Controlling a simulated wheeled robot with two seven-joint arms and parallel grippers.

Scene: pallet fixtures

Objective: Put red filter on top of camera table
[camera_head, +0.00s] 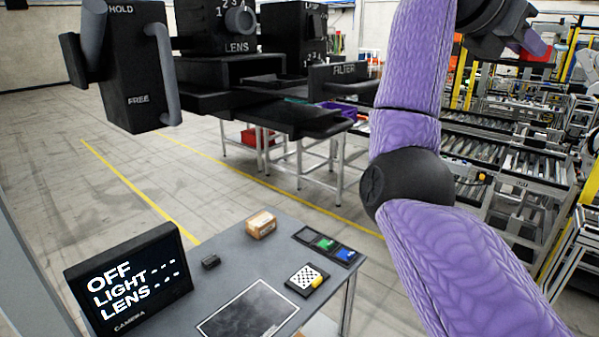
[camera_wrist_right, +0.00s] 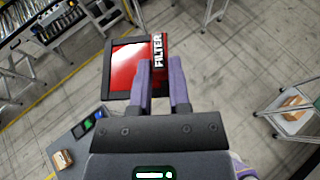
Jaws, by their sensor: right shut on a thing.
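The red filter (camera_wrist_right: 126,68), a glossy red pane in a dark frame with a red edge marked FILTER, shows in the right wrist view. My right gripper (camera_wrist_right: 161,72) is shut on its marked edge, high above the floor. The grey table (camera_head: 221,257) bears a screen marked CAMERA (camera_head: 130,280). A dark tray (camera_head: 304,235) on it holds a green filter (camera_head: 324,243) and a blue filter (camera_head: 346,254). My left gripper is not in view.
A black camera rig with LENS and FILTER labels (camera_head: 235,80) stands beyond the table. A cardboard box (camera_head: 261,224), a checkered plate (camera_head: 307,279) and a black mat (camera_head: 248,312) lie on the table. Conveyors (camera_head: 490,150) stand at the right.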

